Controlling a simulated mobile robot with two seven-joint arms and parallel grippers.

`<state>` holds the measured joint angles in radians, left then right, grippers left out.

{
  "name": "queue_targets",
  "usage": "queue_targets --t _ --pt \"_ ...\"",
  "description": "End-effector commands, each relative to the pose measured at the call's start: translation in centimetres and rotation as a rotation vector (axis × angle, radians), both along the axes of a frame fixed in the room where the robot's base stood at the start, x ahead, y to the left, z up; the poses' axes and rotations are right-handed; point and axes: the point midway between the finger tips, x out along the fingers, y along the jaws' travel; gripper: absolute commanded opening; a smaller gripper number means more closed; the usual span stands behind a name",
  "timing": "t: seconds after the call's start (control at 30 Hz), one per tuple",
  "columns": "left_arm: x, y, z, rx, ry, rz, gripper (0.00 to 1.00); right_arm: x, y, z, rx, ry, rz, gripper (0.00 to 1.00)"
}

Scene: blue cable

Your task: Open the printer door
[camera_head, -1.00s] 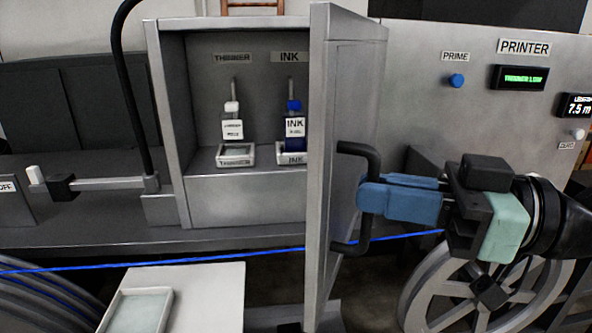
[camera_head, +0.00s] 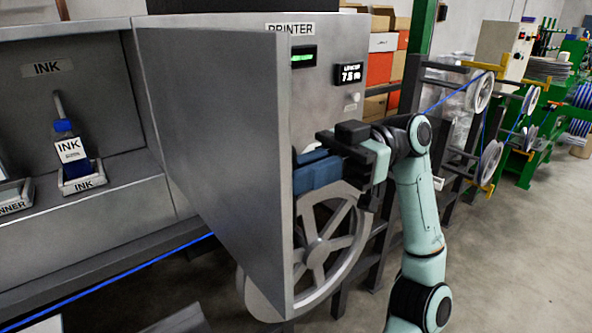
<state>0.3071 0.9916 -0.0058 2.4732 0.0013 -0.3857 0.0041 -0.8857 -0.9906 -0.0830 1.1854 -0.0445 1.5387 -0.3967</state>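The printer door (camera_head: 215,150) is a grey metal panel standing wide open, swung out from the cabinet, with its inner face towards me. My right gripper (camera_head: 315,172), with blue fingers, is at the outer side of the door, just past its free edge. The door hides the fingertips and the handle, so I cannot see the grip now. Inside the open cabinet, an ink bottle (camera_head: 71,153) with a blue cap stands in its holder. My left gripper is not in view.
A blue cable (camera_head: 150,262) runs below the cabinet. A large spoked wheel (camera_head: 325,248) stands behind the door, close to my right gripper. Shelves with boxes and green machines with reels are farther right. Open floor (camera_head: 520,260) lies at the right.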

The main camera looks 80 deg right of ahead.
Motion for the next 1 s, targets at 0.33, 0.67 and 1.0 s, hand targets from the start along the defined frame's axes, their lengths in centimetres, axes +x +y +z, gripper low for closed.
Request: queue_targets --t 0.33,0.67,1.0 --pt "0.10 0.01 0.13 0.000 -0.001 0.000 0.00 0.20 -0.50 0.14 0.007 -0.001 -0.014 0.00" --pt "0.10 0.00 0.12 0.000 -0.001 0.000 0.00 0.14 -0.41 0.12 0.005 -0.001 -0.010 0.38" --pt "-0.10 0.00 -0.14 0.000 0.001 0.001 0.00 0.07 -0.14 0.01 0.003 0.000 -0.006 0.38"
